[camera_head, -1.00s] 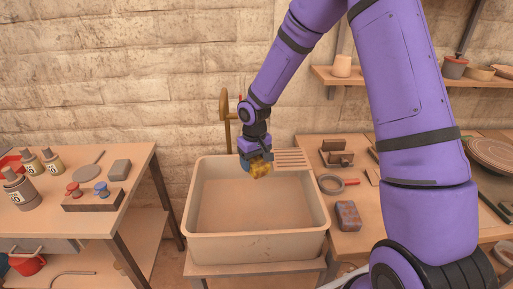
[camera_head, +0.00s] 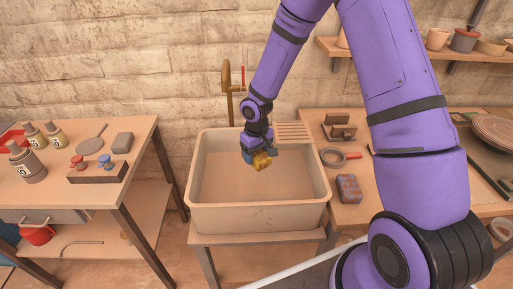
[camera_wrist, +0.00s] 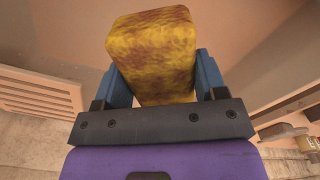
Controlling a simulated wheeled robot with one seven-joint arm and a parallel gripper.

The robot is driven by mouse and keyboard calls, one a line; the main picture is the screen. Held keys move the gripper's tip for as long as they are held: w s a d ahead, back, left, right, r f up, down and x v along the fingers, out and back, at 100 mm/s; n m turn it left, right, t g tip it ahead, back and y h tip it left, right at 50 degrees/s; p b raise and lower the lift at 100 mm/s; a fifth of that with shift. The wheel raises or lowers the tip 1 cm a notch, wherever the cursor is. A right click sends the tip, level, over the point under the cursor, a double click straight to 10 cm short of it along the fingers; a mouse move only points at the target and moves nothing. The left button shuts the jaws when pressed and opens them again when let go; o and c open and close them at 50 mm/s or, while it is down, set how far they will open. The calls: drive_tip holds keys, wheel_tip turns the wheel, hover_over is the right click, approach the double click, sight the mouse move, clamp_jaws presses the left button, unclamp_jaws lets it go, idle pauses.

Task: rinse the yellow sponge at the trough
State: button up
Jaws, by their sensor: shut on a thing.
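The yellow sponge (camera_head: 262,161), mottled with brown stains, is held in my gripper (camera_head: 256,157) over the back part of the trough. In the wrist view the sponge (camera_wrist: 155,55) sits between the two blue fingers of my gripper (camera_wrist: 155,80), which are shut on it. The trough (camera_head: 262,218) is a beige rectangular basin on a stand. A brass tap (camera_head: 227,90) rises behind its back edge, left of my gripper. I cannot tell whether the sponge is wet.
A slatted drainboard (camera_head: 293,131) lies at the trough's back right corner. The right bench holds a brown and blue block (camera_head: 348,188) and a ring-shaped tool (camera_head: 334,157). The left table (camera_head: 105,196) carries bottles and a knobbed block (camera_head: 97,171).

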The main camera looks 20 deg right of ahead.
drive_tip(key=shift+f, duration=5.1)
approach(257, 152)
drive_tip(key=shift+w+f, duration=0.1)
drive_tip(key=shift+f, duration=2.65)
drive_tip(key=shift+r, duration=0.1)
